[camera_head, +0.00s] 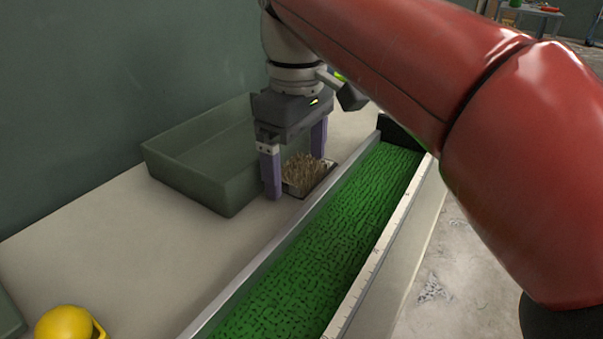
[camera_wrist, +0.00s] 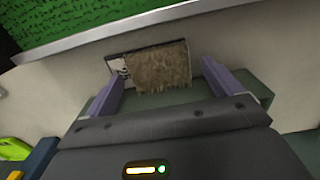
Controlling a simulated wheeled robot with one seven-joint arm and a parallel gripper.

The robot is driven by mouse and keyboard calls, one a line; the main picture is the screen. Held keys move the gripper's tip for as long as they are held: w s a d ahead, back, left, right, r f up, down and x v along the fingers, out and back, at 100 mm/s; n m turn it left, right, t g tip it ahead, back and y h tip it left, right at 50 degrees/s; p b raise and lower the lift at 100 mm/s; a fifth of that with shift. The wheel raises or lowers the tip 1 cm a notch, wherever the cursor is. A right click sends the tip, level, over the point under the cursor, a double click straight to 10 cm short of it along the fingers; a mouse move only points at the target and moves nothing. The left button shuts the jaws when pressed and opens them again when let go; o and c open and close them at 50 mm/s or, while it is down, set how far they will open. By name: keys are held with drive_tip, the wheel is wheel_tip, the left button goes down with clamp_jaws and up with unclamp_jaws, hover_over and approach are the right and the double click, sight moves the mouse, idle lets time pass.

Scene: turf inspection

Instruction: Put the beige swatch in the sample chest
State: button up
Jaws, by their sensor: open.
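The beige swatch (camera_head: 303,172) is a bristly tan tuft on a dark-edged backing, lying on the pale bench beside the green turf strip. My gripper (camera_head: 296,172) is over it, open and pointing down, with its purple fingers apart. In the wrist view the swatch (camera_wrist: 160,66) shows between and just beyond the fingertips (camera_wrist: 163,74), with a black-and-white patch at its left end. I cannot tell whether the fingers touch it. A grey-green open bin (camera_head: 180,180), which looks like the sample chest, stands to the left of my gripper. Its visible inside looks empty.
A long tray of green turf (camera_head: 330,240) with pale rails runs along the bench's right side, close to the swatch. A yellow rounded object (camera_head: 66,322) is at the lower left. A wall stands behind the bin. The bench front is mostly bare.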

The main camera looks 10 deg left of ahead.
drive_tip(key=c, duration=1.1)
